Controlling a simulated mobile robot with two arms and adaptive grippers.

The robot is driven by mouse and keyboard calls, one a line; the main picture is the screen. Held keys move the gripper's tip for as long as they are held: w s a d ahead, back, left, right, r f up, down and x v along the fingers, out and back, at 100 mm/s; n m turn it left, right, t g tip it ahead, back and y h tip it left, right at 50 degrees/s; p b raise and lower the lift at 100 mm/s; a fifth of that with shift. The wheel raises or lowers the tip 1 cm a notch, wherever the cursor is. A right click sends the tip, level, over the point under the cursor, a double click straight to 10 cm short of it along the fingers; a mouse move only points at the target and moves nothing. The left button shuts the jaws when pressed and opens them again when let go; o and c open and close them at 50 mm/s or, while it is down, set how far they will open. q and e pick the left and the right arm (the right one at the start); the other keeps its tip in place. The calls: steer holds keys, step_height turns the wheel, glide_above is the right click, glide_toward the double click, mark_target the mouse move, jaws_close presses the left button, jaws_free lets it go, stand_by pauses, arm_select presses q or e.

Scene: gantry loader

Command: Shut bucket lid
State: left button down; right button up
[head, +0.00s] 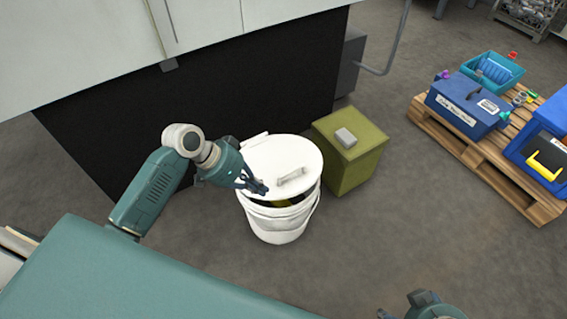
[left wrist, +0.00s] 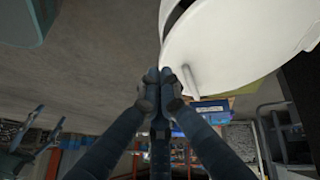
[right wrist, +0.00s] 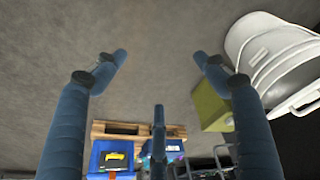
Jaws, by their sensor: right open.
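A white bucket (head: 277,228) stands on the floor with its round white lid (head: 280,155) over the top. The lid is tilted: a dark gap with something yellow inside shows under its front edge. A bar handle (head: 293,178) is on the lid. My left gripper (head: 262,187) is at the lid's left front edge. In the left wrist view its fingertips (left wrist: 160,75) are together with nothing seen between them, close beside the lid (left wrist: 225,45); contact is unclear. My right gripper (right wrist: 161,57) is open and empty, away from the bucket (right wrist: 275,55).
An olive box (head: 350,160) with a grey block on top stands just right of the bucket. A dark machine panel (head: 230,100) is behind. A pallet (head: 470,155) with blue boxes is at the right. The floor in front of the bucket is clear.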

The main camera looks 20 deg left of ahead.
arm_select(q)
steer(key=w+a+r+t+h, duration=0.25)
steer(key=w+a+r, duration=0.25)
steer(key=w+r, duration=0.45)
steer(key=shift+g, duration=0.35)
steer(key=b+x, duration=0.1)
steer(key=x, duration=0.3)
steer(key=s+b+x, duration=0.1)
steer(key=x, duration=0.2)
steer(key=s+f+b+x, duration=0.1)
steer(key=x, duration=0.3)
steer(key=shift+d+f, duration=0.25)
steer(key=shift+d, duration=0.05)
steer(key=shift+s+d+f, duration=0.1)
steer(key=shift+f, duration=0.2)
arm_select(e)
steer(key=w+a+r+t+y, duration=0.1)
steer(key=w+a+r+t, duration=0.1)
steer(key=w, duration=0.7)
steer(key=shift+w+a+r+t, duration=0.2)
steer(key=shift+w+a+t, duration=0.25)
steer(key=shift+t, duration=0.75)
